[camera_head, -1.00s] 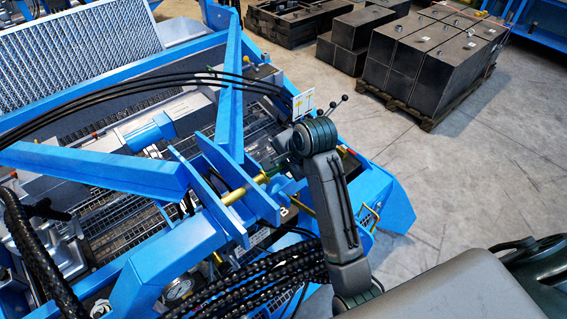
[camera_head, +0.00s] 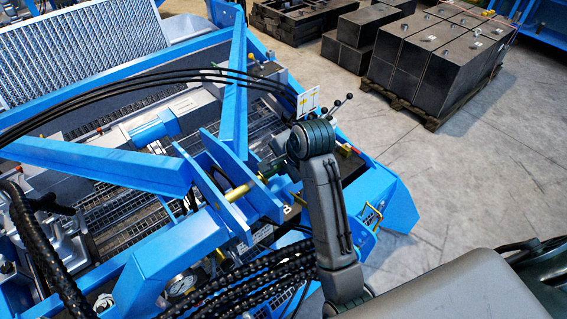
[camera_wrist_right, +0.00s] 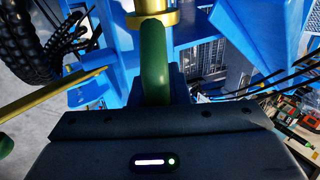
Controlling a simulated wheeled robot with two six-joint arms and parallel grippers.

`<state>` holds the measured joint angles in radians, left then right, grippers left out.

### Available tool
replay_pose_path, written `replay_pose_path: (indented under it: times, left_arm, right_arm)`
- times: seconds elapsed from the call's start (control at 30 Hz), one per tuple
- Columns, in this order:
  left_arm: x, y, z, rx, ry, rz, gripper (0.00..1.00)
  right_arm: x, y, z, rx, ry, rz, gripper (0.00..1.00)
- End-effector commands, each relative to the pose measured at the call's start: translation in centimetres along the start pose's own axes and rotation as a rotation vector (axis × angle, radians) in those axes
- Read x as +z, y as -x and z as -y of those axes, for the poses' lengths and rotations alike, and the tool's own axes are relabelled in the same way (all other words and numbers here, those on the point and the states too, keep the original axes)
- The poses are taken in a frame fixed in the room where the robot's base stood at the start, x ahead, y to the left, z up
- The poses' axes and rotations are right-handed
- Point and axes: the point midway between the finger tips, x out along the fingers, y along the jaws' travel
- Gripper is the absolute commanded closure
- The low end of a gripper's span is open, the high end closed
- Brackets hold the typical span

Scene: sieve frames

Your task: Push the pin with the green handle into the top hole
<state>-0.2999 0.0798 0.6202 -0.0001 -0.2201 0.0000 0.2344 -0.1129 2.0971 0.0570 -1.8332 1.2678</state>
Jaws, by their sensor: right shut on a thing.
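The pin's green handle (camera_wrist_right: 155,62) rises from my right gripper in the right wrist view. A gold collar (camera_wrist_right: 152,17) sits at its far end, close against blue steel. In the head view my right gripper (camera_head: 279,166) is at the right side of the blue bracket plates (camera_head: 228,180), shut on the handle. A gold length of pin (camera_head: 237,193) shows between the plates, roughly in line with the gripper. The top hole itself is hidden by the plates and pin, so I cannot tell how deep the pin sits. The wrist view crops out the fingertips. My left gripper is out of view.
A second gold rod (camera_wrist_right: 52,94) with a green end lies left in the wrist view. Black hoses (camera_head: 250,283) run below the bracket. A gauge (camera_head: 182,284) and blue beams (camera_head: 95,165) crowd the left. Dark blocks (camera_head: 435,55) stand on a pallet behind open floor.

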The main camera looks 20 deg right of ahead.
Motion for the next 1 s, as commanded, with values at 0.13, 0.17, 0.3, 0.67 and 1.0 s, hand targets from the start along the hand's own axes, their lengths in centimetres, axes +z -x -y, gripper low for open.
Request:
replay_pose_path:
  times: [0.13,0.17,0.3,0.67,1.0]
  left_arm:
    - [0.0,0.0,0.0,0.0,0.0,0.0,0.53]
    - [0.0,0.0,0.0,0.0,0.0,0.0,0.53]
    - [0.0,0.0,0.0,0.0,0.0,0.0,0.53]
    - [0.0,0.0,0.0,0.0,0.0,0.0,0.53]
    - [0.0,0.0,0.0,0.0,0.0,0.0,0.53]
  right_arm:
    - [0.5,0.1,0.1,-0.003,-0.001,0.001,1.0]
    - [0.5,0.1,0.1,-0.003,-0.001,0.001,1.0]
    - [0.9,0.1,0.1,-0.002,0.0,0.002,1.0]
    - [1.2,0.1,0.1,-0.002,-0.001,0.0,1.0]
    - [1.2,0.1,0.1,-0.002,-0.001,0.0,1.0]
